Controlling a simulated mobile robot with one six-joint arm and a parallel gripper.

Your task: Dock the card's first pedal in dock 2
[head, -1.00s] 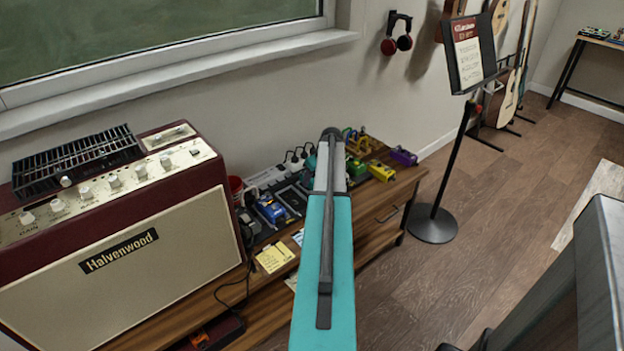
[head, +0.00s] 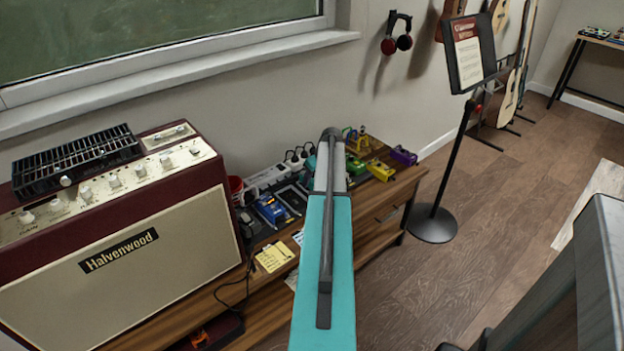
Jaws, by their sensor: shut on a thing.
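My gripper is hidden behind my own teal and grey arm, so its jaws and anything in them do not show clearly. Beside the arm's far end, a small yellow shape (head: 361,144) and blue bits show; I cannot tell what they are. On the wooden bench are a blue pedal (head: 270,209), a teal pedal (head: 311,163), a green pedal (head: 355,166), a yellow pedal (head: 380,170) and a purple pedal (head: 404,156). A yellow note (head: 274,257) lies at the bench's front. Its writing and any dock numbers are too small to read.
A cream and maroon Halvenwood amplifier (head: 120,262) fills the bench's left. A white power strip (head: 268,177) with plugs lies along the wall. A music stand (head: 466,55) holding a sheet stands right of the bench, with open floor (head: 480,220) around it.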

